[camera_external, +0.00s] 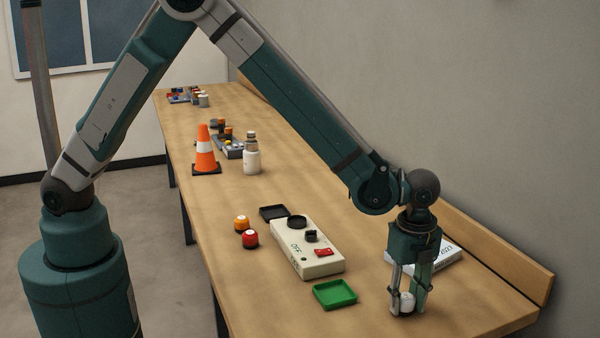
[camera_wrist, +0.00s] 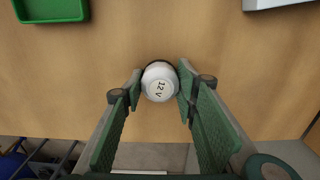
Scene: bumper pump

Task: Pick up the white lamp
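The white lamp (camera_external: 406,302) is a small round white piece low at the table's right front. In the wrist view the white lamp (camera_wrist: 160,83) shows its rounded top, marked "12 V", with a dark rim behind it. My gripper (camera_external: 408,309) points down with one finger on each side of the lamp. In the wrist view the fingertips of my gripper (camera_wrist: 160,88) lie very close to the lamp's sides. I cannot tell whether both fingers press on it. The lamp's base is mostly hidden.
A green tray (camera_external: 335,294) and a beige switch box (camera_external: 306,250) lie left of my gripper. A white box (camera_external: 437,257) lies behind it by the wall ledge. Red (camera_external: 250,239) and orange (camera_external: 241,222) lamps, a cone (camera_external: 205,150) and a white bottle (camera_external: 252,161) stand farther back.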

